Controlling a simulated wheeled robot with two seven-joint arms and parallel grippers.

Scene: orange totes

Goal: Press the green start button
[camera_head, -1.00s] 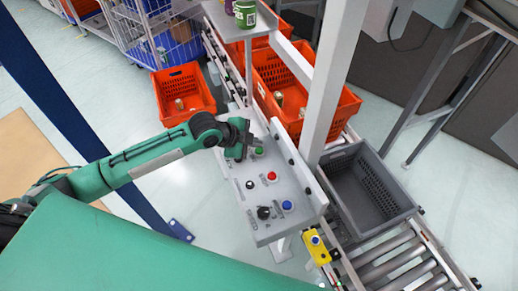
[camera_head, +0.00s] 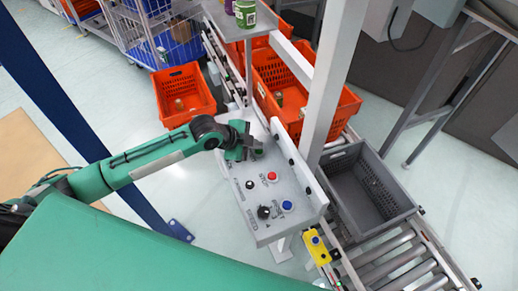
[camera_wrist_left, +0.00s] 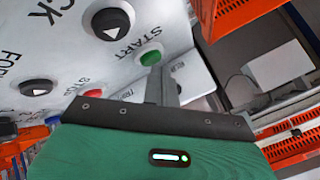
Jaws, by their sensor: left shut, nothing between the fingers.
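The green start button (camera_wrist_left: 150,57) sits beside the word START on the light grey control panel (camera_head: 252,215). In the left wrist view the shut, empty fingers of my left gripper (camera_wrist_left: 156,73) reach up to its lower edge. I cannot tell whether they touch or press it. In the head view my left gripper (camera_head: 254,149) is over the upper part of the panel and hides the green button. My right gripper is not in view.
The panel also holds a red button (camera_head: 271,177), a blue button (camera_head: 287,206) and black knobs (camera_head: 264,212). A white post (camera_head: 330,80) stands close to its right. A grey tote (camera_head: 370,190) sits on the roller conveyor (camera_head: 400,262). Orange totes (camera_head: 184,93) stand behind.

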